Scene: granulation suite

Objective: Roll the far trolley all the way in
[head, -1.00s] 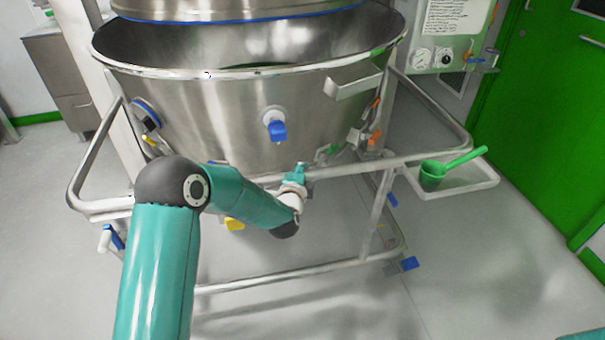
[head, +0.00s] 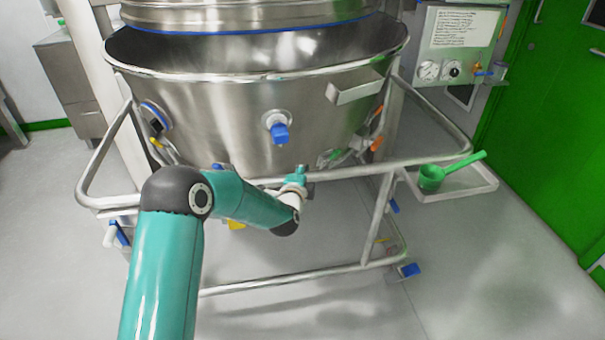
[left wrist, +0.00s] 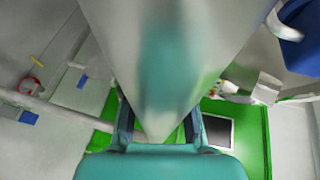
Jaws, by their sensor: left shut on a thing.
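The trolley carries a large steel bowl (head: 220,105) on a tubular frame with a push rail (head: 345,172) across its front. My left gripper (head: 300,172) is at the middle of this rail and is shut on it. In the left wrist view the rail (left wrist: 155,60) runs large and blurred between the two fingers of my left gripper (left wrist: 160,130). The bowl stands beneath a steel cylinder (head: 240,14) with a blue seal ring, with the bowl rim still showing around it. My right gripper is not in view.
A side tray (head: 480,188) on the trolley's right holds a green scoop (head: 432,178). A gauge panel (head: 455,45) and a green door (head: 545,110) are at the right. A steel cabinet (head: 75,80) stands at the back left. The floor in front is clear.

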